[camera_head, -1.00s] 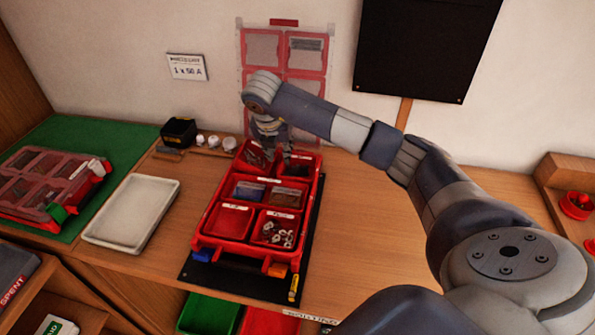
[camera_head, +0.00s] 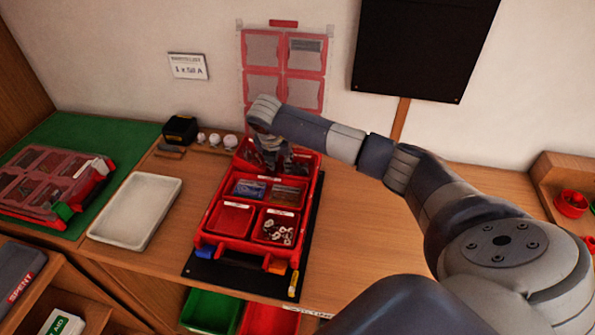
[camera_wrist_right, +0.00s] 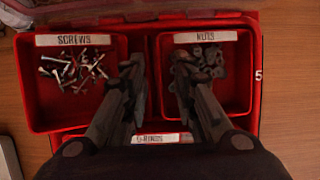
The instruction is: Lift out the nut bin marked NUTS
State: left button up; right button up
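The bin marked NUTS (camera_wrist_right: 206,87) is a red open bin with a white label and grey nuts inside, at the right in the right wrist view. In the head view it sits in the far right of the red case (camera_head: 217,243), partly hidden by my gripper. My right gripper (camera_wrist_right: 162,68) is open and points down. One finger is over the nut bin's left part; the other is left of its left wall, near the bin marked SCREWS (camera_wrist_right: 70,113). In the head view the right gripper (camera_head: 272,162) is low at the case's far end. Contact cannot be told. My left gripper is not in view.
The case stands on a dark mat (camera_head: 240,282) on the wooden bench. An empty white tray (camera_head: 135,211) is left of it, then a closed organiser (camera_head: 50,180) on a green mat. The bench right of the case is clear. A wall rises close behind.

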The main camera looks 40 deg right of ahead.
jog(key=shift+f, duration=0.2)
jog(key=shift+c, duration=0.6)
grip_shut()
